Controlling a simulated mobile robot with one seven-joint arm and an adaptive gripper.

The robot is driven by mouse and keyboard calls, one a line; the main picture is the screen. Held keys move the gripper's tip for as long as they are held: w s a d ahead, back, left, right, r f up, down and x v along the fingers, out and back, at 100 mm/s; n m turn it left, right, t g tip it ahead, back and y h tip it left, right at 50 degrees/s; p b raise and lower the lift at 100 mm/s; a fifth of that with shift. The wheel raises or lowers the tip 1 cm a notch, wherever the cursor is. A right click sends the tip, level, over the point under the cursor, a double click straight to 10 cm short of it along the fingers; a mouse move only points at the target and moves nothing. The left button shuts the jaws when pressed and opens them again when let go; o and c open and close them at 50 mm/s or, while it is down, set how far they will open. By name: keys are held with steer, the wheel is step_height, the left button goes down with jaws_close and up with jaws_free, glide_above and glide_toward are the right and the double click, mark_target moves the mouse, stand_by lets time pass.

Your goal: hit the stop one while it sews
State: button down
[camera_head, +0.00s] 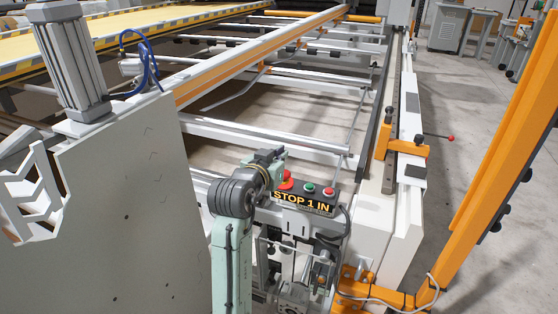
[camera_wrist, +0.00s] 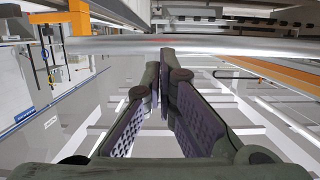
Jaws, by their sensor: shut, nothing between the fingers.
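A dark control box (camera_head: 303,200) is mounted at the near end of the machine frame in the head view, with yellow lettering "STOP 1 IN" on its front. On its top are a larger red button (camera_head: 286,179) at left, a green button (camera_head: 309,188) in the middle and a smaller red button (camera_head: 329,191) at right. My gripper (camera_head: 268,156) is just behind and left of the larger red button, partly hidden by my arm; contact cannot be told. In the wrist view my gripper (camera_wrist: 167,58) is shut and empty, and no buttons show there.
A white panel (camera_head: 125,210) stands close at left. A metal rail (camera_head: 265,134) crosses behind the box, and crosses the wrist view (camera_wrist: 110,44) just past my fingertips. An orange post (camera_head: 510,140) rises at right. Open floor (camera_head: 470,90) lies beyond the frame.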

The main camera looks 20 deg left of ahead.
steer(key=b+v, duration=0.1)
steer(key=v, duration=0.7)
steer(key=shift+f, duration=0.35)
